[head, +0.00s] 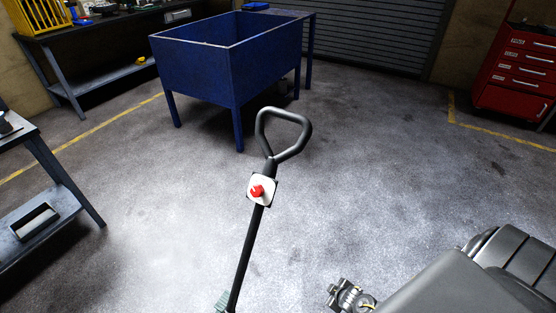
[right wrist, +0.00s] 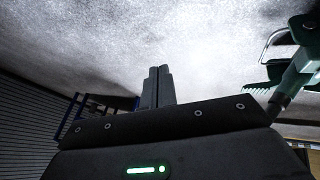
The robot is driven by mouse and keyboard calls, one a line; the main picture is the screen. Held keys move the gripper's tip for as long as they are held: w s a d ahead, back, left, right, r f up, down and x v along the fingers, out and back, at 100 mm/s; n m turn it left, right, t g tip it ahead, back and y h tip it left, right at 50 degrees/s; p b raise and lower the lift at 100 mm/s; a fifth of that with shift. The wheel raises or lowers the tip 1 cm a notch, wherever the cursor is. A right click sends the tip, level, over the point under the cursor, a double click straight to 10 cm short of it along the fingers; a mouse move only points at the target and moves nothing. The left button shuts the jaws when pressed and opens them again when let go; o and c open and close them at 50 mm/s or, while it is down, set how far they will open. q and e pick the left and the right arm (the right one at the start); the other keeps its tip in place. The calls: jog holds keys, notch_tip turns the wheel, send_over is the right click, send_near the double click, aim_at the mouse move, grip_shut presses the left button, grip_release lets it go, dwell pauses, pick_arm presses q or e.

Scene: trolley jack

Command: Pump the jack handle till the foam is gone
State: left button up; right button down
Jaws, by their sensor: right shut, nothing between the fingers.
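The jack handle (head: 252,232) is a dark pole that leans up from the bottom of the head view to a grey loop grip (head: 284,132). A white plate with a red knob (head: 257,191) sits on the pole below the loop. My right arm is at the lower right of the head view, apart from the handle. In the right wrist view my right gripper (right wrist: 158,72) has its fingers together, with nothing between them. Green parts (right wrist: 300,62) show at the right of that view; I cannot tell what they belong to. I see no foam. My left gripper is out of view.
A blue metal bin on legs (head: 190,68) stands beyond the handle. A grey bench (head: 62,182) is at the left, a workbench (head: 110,38) at the back left and a red drawer cabinet (head: 515,72) at the right. The floor around the handle is clear.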

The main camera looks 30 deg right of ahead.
jog(key=w+d+r+n+t+p, duration=0.1)
jog(key=w+r+n+t, duration=0.15)
jog(key=w+r, duration=0.8)
jog(key=w+d+r+n+t, duration=0.1)
jog(key=w+r+t, duration=0.2)
jog(key=w+r, duration=0.75)
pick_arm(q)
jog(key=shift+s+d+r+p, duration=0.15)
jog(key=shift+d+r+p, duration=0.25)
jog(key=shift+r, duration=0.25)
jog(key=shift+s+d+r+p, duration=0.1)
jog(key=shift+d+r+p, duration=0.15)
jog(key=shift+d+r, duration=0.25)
pick_arm(e)
jog(key=a+r+n+t+y, duration=0.1)
jog(key=a+r, duration=0.2)
jog(key=r, duration=0.7)
jog(key=a+r+n+t+y, duration=0.1)
jog(key=a+r+n+y, duration=0.1)
jog(key=r, duration=0.8)
jog(key=a+r+n+t+y, duration=0.1)
jog(key=a+r+y, duration=0.1)
jog(key=r, duration=0.8)
jog(key=shift+s+a, duration=0.45)
jog(key=shift+a, duration=0.45)
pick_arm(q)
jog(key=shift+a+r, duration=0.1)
pick_arm(e)
jog(key=shift+n, duration=0.25)
